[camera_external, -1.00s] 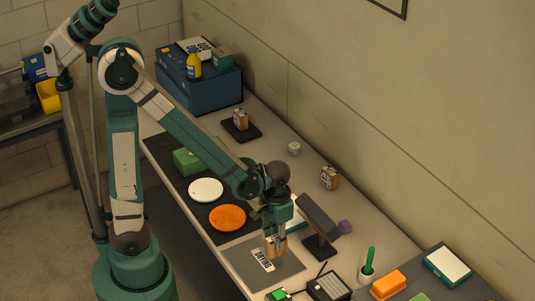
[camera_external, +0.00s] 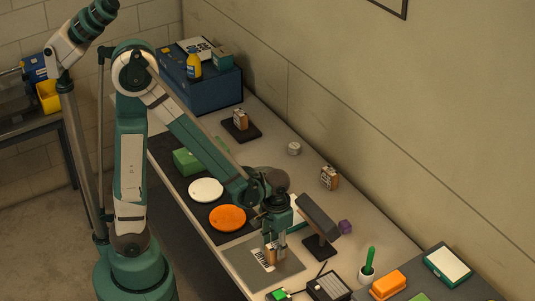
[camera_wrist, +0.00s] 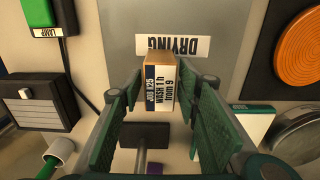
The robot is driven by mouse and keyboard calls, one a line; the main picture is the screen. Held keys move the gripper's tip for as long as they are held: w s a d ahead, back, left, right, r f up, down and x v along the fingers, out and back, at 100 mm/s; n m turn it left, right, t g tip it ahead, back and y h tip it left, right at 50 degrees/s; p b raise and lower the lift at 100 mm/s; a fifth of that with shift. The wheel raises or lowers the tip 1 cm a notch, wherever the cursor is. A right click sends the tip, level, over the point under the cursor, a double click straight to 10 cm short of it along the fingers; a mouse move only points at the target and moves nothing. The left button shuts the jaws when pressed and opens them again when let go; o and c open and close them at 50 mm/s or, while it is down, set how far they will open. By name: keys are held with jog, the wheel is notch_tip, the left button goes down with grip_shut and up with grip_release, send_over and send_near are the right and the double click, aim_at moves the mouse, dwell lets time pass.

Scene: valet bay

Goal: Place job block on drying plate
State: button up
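The job block (camera_wrist: 160,87), tan with a white and blue label, sits between the two fingers of my gripper (camera_wrist: 162,92) in the wrist view. The fingers close in on its sides, and my gripper appears shut on it. In the external view my gripper (camera_external: 272,244) points down, with the block (camera_external: 271,257) low at its tips. The drying plate (camera_external: 289,262) is a flat grey square below, and the block partly covers its white DRYING label (camera_wrist: 176,46). Whether the block's underside touches the plate is hidden.
A dark angled stand (camera_external: 321,246) rises close to the right of my gripper. An orange disc (camera_external: 228,218) and a white disc (camera_external: 206,190) lie behind the plate. Similar blocks stand on a dark plate (camera_external: 240,118) and on the bench (camera_external: 329,177).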

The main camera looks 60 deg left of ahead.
aim_at(276, 244)
jog(key=shift+o, duration=0.3)
jog(key=shift+r, duration=0.3)
notch_tip(276, 244, up, 12)
jog(key=p, duration=0.1)
jog(key=shift+p, duration=0.3)
dwell(0.5)
jog(key=shift+f, duration=0.1)
dwell(0.5)
jog(key=s+a+r+t, duration=0.2)
jog(key=a+r+t, duration=0.1)
jog(key=a+r, duration=0.3)
jog(key=s+a+r+t, duration=0.3)
jog(key=a+r+t, duration=0.1)
jog(key=a+r, duration=0.3)
jog(key=shift+s, duration=0.35)
dwell(0.4)
